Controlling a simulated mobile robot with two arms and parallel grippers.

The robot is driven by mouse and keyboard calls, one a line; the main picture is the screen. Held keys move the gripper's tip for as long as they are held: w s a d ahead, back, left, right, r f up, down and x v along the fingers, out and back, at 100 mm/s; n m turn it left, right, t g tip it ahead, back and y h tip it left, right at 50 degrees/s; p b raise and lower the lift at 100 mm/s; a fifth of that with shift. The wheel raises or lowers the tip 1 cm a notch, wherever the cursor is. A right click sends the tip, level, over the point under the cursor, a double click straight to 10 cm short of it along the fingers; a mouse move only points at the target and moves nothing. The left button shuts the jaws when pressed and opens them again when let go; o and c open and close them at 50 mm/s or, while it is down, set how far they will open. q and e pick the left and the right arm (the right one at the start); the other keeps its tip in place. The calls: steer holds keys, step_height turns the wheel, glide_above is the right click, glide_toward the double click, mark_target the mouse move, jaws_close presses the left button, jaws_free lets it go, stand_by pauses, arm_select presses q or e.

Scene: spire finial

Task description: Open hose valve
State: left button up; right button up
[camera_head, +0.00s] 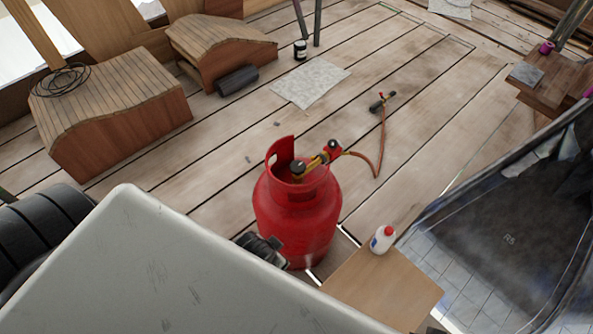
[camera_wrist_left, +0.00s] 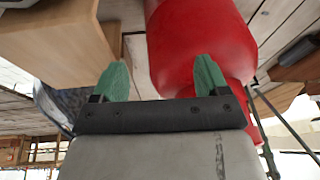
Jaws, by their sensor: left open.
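A red gas cylinder (camera_head: 297,213) stands upright on the plank floor in the middle of the head view. On its top, inside the collar, are a brass valve with a dark round knob (camera_head: 297,167) and a regulator (camera_head: 333,146). An orange-red hose (camera_head: 366,158) runs from there to a torch (camera_head: 377,105) on the floor. My left gripper (camera_wrist_left: 160,72) has its green fingers apart and nothing between them; the red cylinder body (camera_wrist_left: 200,35) is just beyond. In the head view the gripper's dark part (camera_head: 262,247) is low at the cylinder's left side, partly hidden by my arm. My right gripper is not seen.
A white bottle with a red cap (camera_head: 383,240) stands on a wooden box (camera_head: 390,290) right of the cylinder. A dark sheet (camera_head: 490,230) is at the far right. Wooden blocks (camera_head: 110,112) stand at the upper left. The floor behind the cylinder is mostly clear.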

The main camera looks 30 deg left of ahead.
arm_select(q)
steer(key=w+d+r+m+t+h+b, duration=0.1)
steer(key=w+d+r+m+t, duration=0.1)
steer(key=w+r+m+t, duration=0.65)
steer(key=w+d+r+m+t+h+b, duration=0.1)
steer(key=w+d+r+m+t, duration=0.2)
steer(key=w+r, duration=0.55)
steer(key=w+d+r+m+g+h, duration=0.2)
steer(key=d+m+h, duration=0.25)
steer(key=m, duration=0.45)
steer(key=w+d+r+m+g+h+b, duration=0.1)
steer(key=d+r+m+g+h, duration=0.15)
steer(key=m+h, duration=0.4)
steer(key=w+d+r+m+g+h, duration=0.1)
steer(key=w+d+r+m+h, duration=0.3)
steer(key=m, duration=0.7)
steer(key=m+g+y+b, duration=0.3)
steer(key=m+g+y, duration=0.7)
steer(key=m+y, duration=0.85)
glide_above(297, 164)
steer(key=shift+m+h, duration=0.65)
steer(key=shift+h, duration=0.1)
step_height(297, 164, down, 15)
steer(key=shift+f, duration=0.15)
steer(key=shift+f+b, duration=0.35)
steer(key=shift+f, duration=1.8)
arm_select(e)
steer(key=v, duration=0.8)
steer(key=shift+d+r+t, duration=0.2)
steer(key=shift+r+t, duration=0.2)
